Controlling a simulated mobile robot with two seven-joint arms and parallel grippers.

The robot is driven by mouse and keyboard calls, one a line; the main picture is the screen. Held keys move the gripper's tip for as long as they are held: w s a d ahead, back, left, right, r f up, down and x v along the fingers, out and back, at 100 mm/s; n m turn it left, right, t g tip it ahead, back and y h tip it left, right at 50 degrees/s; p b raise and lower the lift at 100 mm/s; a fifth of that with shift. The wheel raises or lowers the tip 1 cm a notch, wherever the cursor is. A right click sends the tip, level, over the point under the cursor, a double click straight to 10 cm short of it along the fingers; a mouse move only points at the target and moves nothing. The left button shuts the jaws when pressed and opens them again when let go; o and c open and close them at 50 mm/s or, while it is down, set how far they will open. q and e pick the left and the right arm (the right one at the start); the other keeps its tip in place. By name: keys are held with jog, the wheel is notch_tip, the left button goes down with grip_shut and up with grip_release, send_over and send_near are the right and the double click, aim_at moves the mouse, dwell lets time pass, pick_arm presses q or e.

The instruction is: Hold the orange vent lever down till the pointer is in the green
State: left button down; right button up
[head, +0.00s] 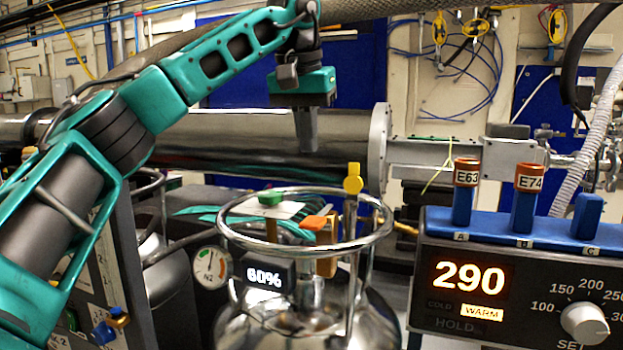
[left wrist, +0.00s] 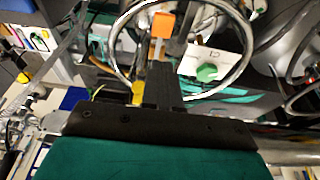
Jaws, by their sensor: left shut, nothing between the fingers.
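The orange vent lever (head: 315,222) sits on top of the shiny metal vessel (head: 300,325), inside its ring handle (head: 228,233). My left gripper (head: 307,150) is shut and empty, pointing down above the ring, with a clear gap over the lever. In the left wrist view the closed fingers (left wrist: 161,66) line up near the orange lever (left wrist: 163,25). A round white gauge (head: 210,267) with red and green marks stands at the vessel's left. Its pointer is too small to read surely. My right gripper is not in view.
A green knob (head: 270,198) and a yellow knob (head: 353,178) stand close to the lever. At the right, a heater box (head: 470,270) shows 290 and WARM, with blue and orange-capped tubes on top. A large steel pipe (head: 250,140) runs behind.

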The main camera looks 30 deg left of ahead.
aim_at(313, 222)
pick_arm(q)
jog(key=x, duration=0.4)
jog(key=b+x, duration=0.1)
jog(key=x, duration=0.7)
jog(key=shift+s+d+f, duration=0.1)
jog(key=shift+s+f, duration=0.1)
jog(key=shift+s, duration=0.15)
jog(key=shift+f, duration=0.6)
jog(key=shift+f+b, duration=0.15)
jog(key=shift+b, duration=0.3)
jog(key=f+b, duration=0.1)
jog(key=f+t+b, duration=0.1)
jog(key=shift+s+t+b, duration=0.3)
jog(key=shift+b, duration=0.1)
jog(key=shift+r+p, duration=0.4)
jog(key=shift+f, duration=0.1)
